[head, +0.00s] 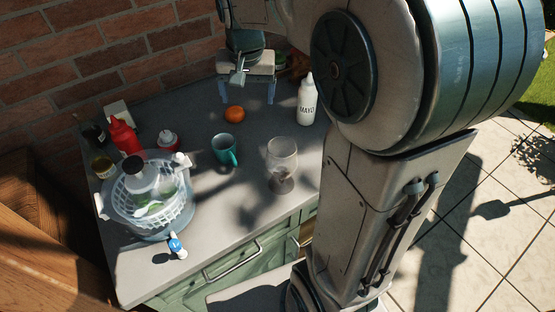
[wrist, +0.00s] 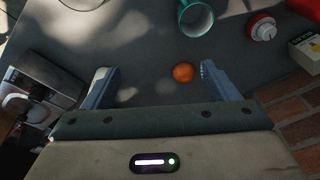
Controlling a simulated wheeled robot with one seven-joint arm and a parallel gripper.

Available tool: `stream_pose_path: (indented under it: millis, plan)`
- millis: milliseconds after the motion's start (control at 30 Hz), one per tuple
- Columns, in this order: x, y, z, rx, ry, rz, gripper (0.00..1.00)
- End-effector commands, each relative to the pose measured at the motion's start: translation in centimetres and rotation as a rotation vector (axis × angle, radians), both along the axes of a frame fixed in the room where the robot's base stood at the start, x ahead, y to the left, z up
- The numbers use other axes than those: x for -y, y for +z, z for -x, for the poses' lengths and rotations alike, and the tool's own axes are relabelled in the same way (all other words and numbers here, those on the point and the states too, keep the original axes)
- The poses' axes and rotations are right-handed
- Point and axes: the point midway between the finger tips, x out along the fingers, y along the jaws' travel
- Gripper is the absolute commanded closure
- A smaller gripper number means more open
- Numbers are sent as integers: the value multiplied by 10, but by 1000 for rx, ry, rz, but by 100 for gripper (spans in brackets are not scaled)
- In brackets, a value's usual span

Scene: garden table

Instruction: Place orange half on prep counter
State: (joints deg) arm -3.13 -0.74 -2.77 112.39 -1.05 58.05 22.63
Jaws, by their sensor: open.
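The orange half (head: 235,114) lies on the grey prep counter (head: 205,255), toward the back near the brick wall. In the wrist view the orange (wrist: 183,73) shows its rounded peel, between the two fingers and nearer the right one. My gripper (head: 247,93) is above the back of the counter, just behind the orange in the head view. In the wrist view my gripper (wrist: 155,80) has its fingers wide apart with nothing between them touching. Whether the orange has a cut face underneath is hidden.
A teal mug (head: 225,150), a clear glass (head: 281,165) and a white mayo bottle (head: 307,100) stand nearby. The brick wall (head: 110,50) closes the back.

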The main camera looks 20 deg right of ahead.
Motion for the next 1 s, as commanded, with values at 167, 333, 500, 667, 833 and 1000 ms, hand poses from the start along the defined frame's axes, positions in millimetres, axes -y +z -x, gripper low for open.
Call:
stream_pose_path:
  millis: [167, 333, 500, 667, 833, 1000]
  plan:
    - [0, 1, 62, 33, 121, 13, 19]
    - [0, -10, 117, 60, 234, 34, 19]
    - [-1, -25, 158, 82, 327, 58, 19]
    - [-1, -34, 177, 92, 372, 71, 19]
    - [-1, -37, 181, 93, 383, 74, 19]
    - [-1, -37, 181, 92, 382, 73, 27]
